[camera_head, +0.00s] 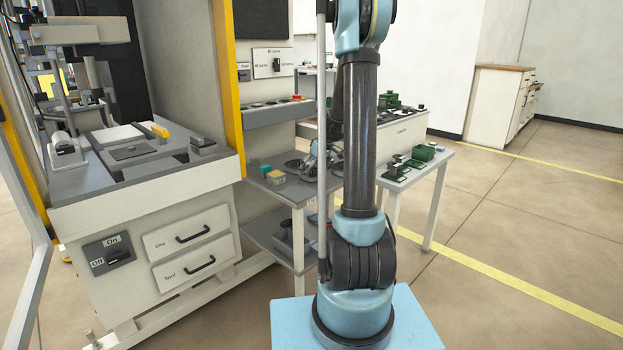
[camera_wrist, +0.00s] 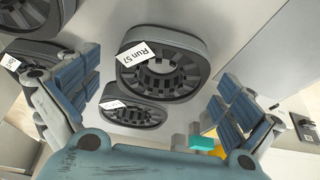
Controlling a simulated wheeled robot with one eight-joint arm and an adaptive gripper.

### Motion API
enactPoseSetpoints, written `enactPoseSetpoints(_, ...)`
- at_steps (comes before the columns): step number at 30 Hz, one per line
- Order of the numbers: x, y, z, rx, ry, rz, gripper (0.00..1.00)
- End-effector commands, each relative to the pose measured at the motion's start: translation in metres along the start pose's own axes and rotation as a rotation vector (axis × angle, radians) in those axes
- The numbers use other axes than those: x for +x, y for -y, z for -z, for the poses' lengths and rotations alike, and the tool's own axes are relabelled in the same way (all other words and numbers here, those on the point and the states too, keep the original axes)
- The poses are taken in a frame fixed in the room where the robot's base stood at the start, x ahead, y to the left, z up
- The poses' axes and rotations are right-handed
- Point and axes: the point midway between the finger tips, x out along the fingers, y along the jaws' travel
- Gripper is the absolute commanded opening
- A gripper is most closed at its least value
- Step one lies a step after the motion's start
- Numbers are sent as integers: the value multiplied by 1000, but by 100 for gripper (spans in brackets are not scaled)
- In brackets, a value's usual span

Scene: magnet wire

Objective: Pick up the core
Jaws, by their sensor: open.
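A dark grey ring-shaped core (camera_wrist: 190,76) with a slotted inner bore and a white "Run 57" tag lies near the middle of the wrist view. My gripper (camera_wrist: 160,75) is open, its blue-padded fingers on either side of this core, apart from it, with nothing held. A second tagged core (camera_wrist: 135,117) lies below it in the picture. In the head view, my gripper (camera_head: 316,152) is over the small side table, partly hidden by my arm, and dark cores (camera_head: 294,165) show beside it.
More cores (camera_wrist: 32,50) sit at the left of the wrist view. Teal and yellow blocks (camera_head: 272,174) stand on the side table's (camera_head: 262,185) near part. A machine cabinet (camera_head: 150,220) stands left. Another table (camera_head: 425,165) with green fixtures is right. Open floor lies further right.

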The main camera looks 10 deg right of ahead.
Motion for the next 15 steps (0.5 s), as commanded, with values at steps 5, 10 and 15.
enactPoseSetpoints(5, 3, 0, 0, 0, 0, 0, 100)
enactPoseSetpoints(10, 3, 0, 0, 0, 0, 0, 89)
enactPoseSetpoints(15, 3, 0, 0, 0, 0, 0, 50)
